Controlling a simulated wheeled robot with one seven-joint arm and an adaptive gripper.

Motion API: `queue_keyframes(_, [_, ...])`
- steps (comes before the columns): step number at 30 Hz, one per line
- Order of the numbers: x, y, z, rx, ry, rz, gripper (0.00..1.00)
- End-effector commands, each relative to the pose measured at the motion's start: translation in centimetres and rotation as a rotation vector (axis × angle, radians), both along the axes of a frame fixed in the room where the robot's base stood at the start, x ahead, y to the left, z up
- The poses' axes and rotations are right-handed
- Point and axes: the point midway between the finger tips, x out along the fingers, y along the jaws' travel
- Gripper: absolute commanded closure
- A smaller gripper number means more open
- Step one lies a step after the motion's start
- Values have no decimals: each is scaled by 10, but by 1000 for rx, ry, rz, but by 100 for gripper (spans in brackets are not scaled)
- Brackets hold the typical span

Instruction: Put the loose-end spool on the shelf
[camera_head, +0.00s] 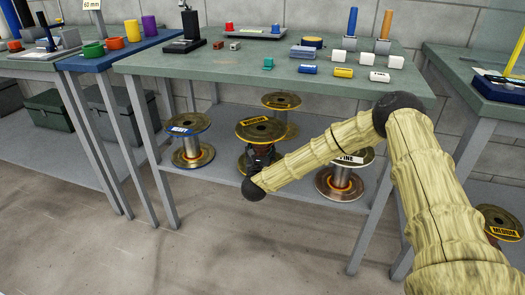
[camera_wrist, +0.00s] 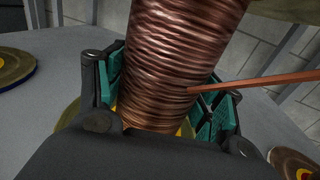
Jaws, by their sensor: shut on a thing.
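The loose-end spool (camera_head: 264,130) has a dark flange with a yellow label and is wound with copper wire. In the wrist view its copper winding (camera_wrist: 175,60) fills the middle, and a loose wire end sticks out to the right. My gripper (camera_head: 260,160) is shut around the winding, with teal finger pads (camera_wrist: 222,120) on either side; the wrist view also shows it. The spool is over the grey lower shelf (camera_head: 226,172) under the middle bench, between other spools. I cannot tell whether its lower flange touches the shelf.
A blue-labelled spool (camera_head: 190,150) stands to the left, another spool (camera_head: 282,102) behind, and a FINE spool (camera_head: 340,180) to the right, partly behind my arm. Bench legs (camera_head: 158,160) frame the opening. The benchtop (camera_head: 220,62) above holds blocks and tools. A MEDIUM spool (camera_head: 502,232) is far right.

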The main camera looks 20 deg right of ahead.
Motion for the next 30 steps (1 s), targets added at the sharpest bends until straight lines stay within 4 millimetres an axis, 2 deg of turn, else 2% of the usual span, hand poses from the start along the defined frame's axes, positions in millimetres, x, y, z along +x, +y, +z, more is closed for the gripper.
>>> queue_keyframes(7, [1, 1, -22, 0, -5, 0, 100])
queue_keyframes(19, [1, 0, -26, 0, -5, 0, 100])
queue_keyframes(20, [-1, 0, -30, 0, 1, 0, 31])
queue_keyframes(23, [-1, 0, -29, -1, 1, 0, 13])
queue_keyframes(30, [-1, 0, -29, -1, 1, 0, 11])
